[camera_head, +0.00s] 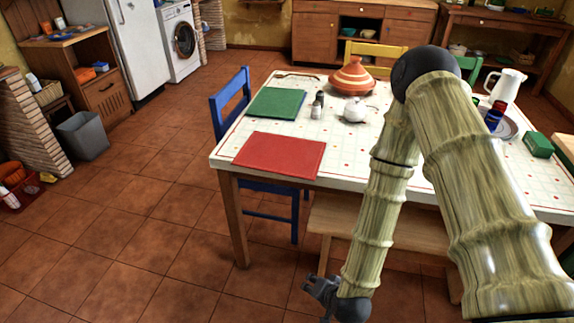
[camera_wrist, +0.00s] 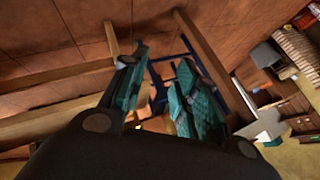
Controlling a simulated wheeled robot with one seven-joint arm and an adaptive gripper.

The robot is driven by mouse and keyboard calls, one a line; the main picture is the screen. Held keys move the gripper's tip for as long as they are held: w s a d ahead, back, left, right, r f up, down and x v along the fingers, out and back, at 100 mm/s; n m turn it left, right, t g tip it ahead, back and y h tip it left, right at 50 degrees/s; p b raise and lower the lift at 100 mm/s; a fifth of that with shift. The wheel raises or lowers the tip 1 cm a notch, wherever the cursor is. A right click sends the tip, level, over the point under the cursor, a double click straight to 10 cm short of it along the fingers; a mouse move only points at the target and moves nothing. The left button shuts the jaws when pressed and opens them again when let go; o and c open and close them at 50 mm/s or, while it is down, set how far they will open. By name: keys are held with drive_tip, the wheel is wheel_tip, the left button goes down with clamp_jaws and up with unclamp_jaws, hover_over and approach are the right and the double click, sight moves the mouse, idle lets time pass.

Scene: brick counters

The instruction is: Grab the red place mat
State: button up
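The red place mat (camera_head: 280,154) lies flat at the near left corner of the white patterned table (camera_head: 228,150). My gripper (camera_head: 318,292) is below the tabletop level, in front of the table, well apart from the mat. In the wrist view my gripper (camera_wrist: 158,72) has its two teal-padded fingers apart with nothing between them. The wrist view shows no red mat.
A green mat (camera_head: 276,103), small shakers (camera_head: 317,106), a white teapot (camera_head: 355,110) and a terracotta tagine (camera_head: 351,77) stand on the table. A blue chair (camera_head: 232,95) is at its left. A wooden bench (camera_head: 350,218) is at the near side.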

drive_tip(key=w+a+r+m+t+y+b, duration=0.1)
drive_tip(key=w+a+r+m+t+b, duration=0.3)
drive_tip(key=w+r, duration=0.5)
drive_tip(key=w+a+r+m+t+b, duration=0.3)
drive_tip(key=w+r+m+t, duration=0.25)
drive_tip(key=w+r, duration=0.35)
drive_tip(key=x, duration=1.1)
drive_tip(key=shift+r+t, duration=0.1)
drive_tip(key=shift+t, duration=0.15)
clamp_jaws()
